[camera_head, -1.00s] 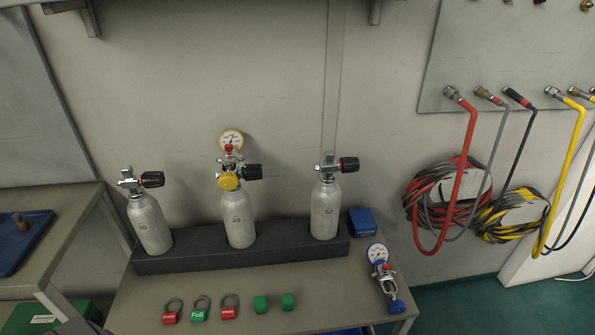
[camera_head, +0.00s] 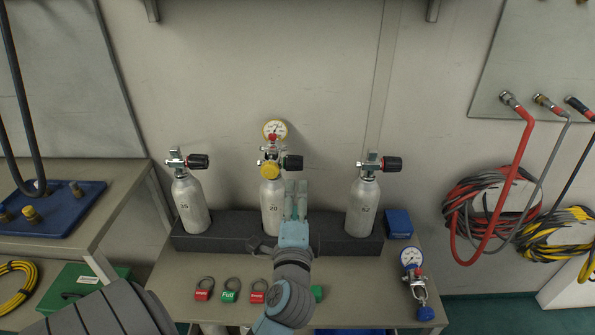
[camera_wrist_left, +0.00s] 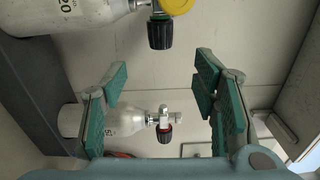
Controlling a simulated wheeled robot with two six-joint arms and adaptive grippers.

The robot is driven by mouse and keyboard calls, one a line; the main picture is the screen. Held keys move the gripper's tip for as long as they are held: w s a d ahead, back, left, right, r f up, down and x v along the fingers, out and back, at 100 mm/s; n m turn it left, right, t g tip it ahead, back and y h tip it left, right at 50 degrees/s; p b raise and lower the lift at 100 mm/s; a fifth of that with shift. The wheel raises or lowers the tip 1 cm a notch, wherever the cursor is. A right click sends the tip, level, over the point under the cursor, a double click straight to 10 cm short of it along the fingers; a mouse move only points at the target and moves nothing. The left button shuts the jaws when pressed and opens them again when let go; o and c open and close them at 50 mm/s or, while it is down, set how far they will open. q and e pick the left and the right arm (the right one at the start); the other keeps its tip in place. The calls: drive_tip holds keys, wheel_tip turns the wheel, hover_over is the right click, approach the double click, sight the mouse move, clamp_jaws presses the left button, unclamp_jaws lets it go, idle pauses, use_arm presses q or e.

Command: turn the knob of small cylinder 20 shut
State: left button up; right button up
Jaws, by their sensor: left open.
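Small cylinder 20 (camera_head: 271,205) stands upright in the middle of the dark rack, with a yellow part and a gauge (camera_head: 275,130) at its valve. Its dark knob (camera_head: 293,162) points right. My left gripper (camera_head: 296,187) is in front of the cylinder's right side, fingertips just below the knob in the picture, open and empty. In the left wrist view, the knob (camera_wrist_left: 160,33) lies beyond the open fingers (camera_wrist_left: 158,82), towards the top, not between the pads. A neighbouring cylinder (camera_wrist_left: 118,120) shows lower down there. My right gripper is out of view.
Cylinders stand left (camera_head: 190,205) and right (camera_head: 362,207) in the rack (camera_head: 330,228). Padlock-like tags (camera_head: 230,295), a green cap (camera_head: 317,292) and a loose gauge assembly (camera_head: 413,262) lie on the table. A blue box (camera_head: 398,222) stands right; coiled hoses hang further right.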

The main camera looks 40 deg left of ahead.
sight(297, 168)
use_arm(q)
drive_tip(key=b+x, duration=0.1)
drive_tip(key=x, duration=1.3)
drive_tip(key=shift+a, duration=0.1)
